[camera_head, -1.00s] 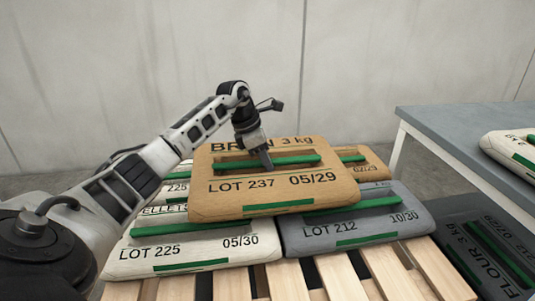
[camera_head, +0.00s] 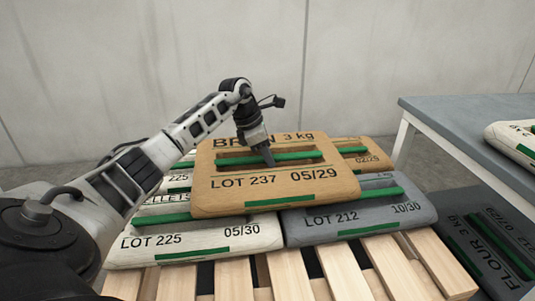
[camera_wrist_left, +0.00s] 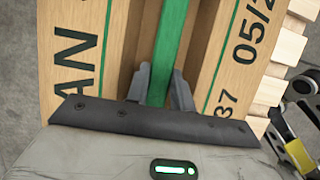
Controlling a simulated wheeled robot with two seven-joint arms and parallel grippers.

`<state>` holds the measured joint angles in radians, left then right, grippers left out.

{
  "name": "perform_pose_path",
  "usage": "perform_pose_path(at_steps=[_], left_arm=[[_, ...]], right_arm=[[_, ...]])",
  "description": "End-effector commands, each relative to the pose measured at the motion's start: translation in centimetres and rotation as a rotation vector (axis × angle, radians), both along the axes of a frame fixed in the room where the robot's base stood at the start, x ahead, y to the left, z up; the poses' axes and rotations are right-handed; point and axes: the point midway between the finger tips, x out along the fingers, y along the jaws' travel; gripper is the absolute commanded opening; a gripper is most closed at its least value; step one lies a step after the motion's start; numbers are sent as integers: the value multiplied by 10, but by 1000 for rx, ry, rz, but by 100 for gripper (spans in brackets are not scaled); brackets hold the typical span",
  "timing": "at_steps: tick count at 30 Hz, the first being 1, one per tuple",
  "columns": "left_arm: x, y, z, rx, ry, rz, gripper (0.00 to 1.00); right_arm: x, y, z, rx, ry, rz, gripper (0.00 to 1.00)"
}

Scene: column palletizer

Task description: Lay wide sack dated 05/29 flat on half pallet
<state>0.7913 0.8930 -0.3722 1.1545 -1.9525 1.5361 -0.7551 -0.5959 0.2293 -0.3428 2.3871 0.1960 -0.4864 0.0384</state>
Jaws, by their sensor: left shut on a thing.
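The wide tan sack (camera_head: 225,188) reads "LOT 237 05/29" and has a green bar handle across its top. My left gripper (camera_head: 267,157) is shut on that green handle. In the left wrist view the gripper (camera_wrist_left: 166,88) has its fingers on both sides of the green bar, with the sack (camera_wrist_left: 120,40) filling the view. The sack lies about flat over other sacks on the slatted wooden half pallet (camera_head: 235,278); I cannot tell whether it touches them. My right gripper is not in view.
Under or beside it are a white sack "LOT 225 05/30" (camera_head: 170,241), a grey sack "LOT 212 10/30" (camera_head: 395,213) and a tan sack (camera_head: 372,160) behind. A grey table (camera_head: 450,120) with a white sack (camera_head: 520,138) stands right. A dark flour sack (camera_head: 480,245) lies below it.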

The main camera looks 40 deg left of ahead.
Motion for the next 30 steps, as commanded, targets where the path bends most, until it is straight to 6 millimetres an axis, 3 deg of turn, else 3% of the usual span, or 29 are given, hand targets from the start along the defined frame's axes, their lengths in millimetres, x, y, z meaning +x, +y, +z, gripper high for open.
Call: perform_pose_path(at_steps=[2,3,5,13,17,23,30], left_arm=[[4,1,11,-4,-26,2,0],[0,0,0,0,0,0,34],[0,0,0,0,0,0,45],[0,0,1,0,0,0,45],[0,0,12,-1,-2,0,45],[-11,10,51,4,-3,2,45],[-26,22,98,3,-2,2,45]], right_arm=[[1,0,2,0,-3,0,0],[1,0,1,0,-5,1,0],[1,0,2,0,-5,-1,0],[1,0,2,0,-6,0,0],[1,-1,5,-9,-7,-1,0],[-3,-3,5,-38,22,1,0],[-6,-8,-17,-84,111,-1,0]])
